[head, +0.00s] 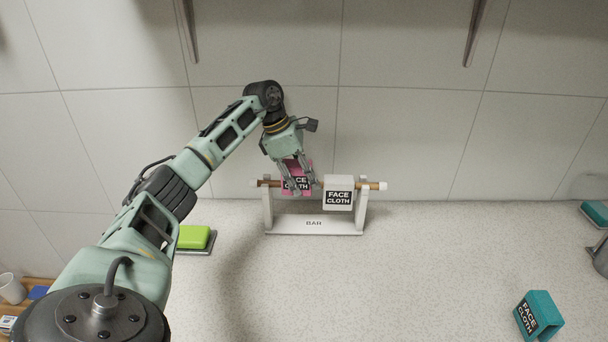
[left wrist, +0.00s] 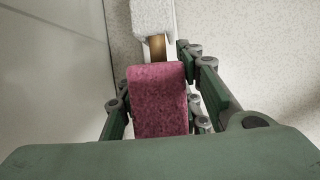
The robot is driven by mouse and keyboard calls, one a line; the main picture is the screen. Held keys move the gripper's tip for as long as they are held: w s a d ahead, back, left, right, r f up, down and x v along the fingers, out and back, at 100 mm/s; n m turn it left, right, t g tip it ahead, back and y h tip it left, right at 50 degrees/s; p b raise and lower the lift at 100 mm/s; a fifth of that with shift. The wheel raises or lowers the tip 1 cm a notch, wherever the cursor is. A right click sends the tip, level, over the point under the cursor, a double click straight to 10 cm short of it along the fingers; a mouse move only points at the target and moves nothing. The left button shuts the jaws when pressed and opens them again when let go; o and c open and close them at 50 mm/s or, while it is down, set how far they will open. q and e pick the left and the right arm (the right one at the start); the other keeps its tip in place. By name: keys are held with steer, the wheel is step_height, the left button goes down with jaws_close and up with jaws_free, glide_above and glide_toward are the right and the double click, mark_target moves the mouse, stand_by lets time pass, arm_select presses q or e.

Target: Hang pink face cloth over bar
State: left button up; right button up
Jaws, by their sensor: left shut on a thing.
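The pink face cloth (head: 294,186) is at the left part of the bar (head: 265,183), partly hidden by my left gripper (head: 304,187). In the left wrist view the pink cloth (left wrist: 158,100) lies between the two fingers of my left gripper (left wrist: 160,105), with the wooden bar (left wrist: 157,47) just beyond it. The gripper is shut on the cloth. The cloth appears to be over the bar, but its underside is hidden. A white face cloth (head: 339,193) hangs over the bar to the right of the pink one. My right gripper is not in view.
The bar's white stand (head: 314,225) stands near the tiled wall. A green sponge-like block (head: 194,237) lies at the left. A teal face cloth (head: 538,316) stands at the front right. The counter (head: 420,265) between is clear.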

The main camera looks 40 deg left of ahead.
mark_target(289, 163)
arm_select(q)
step_height(289, 163, down, 2)
steer(key=shift+f+b, duration=0.2)
steer(key=shift+b, duration=0.35)
steer(key=shift+f+b, duration=0.5)
steer(key=shift+f, duration=0.45)
steer(key=o, duration=1.3)
steer(key=shift+r, duration=0.1)
steer(key=v, duration=1.2)
steer(key=shift+d, duration=0.1)
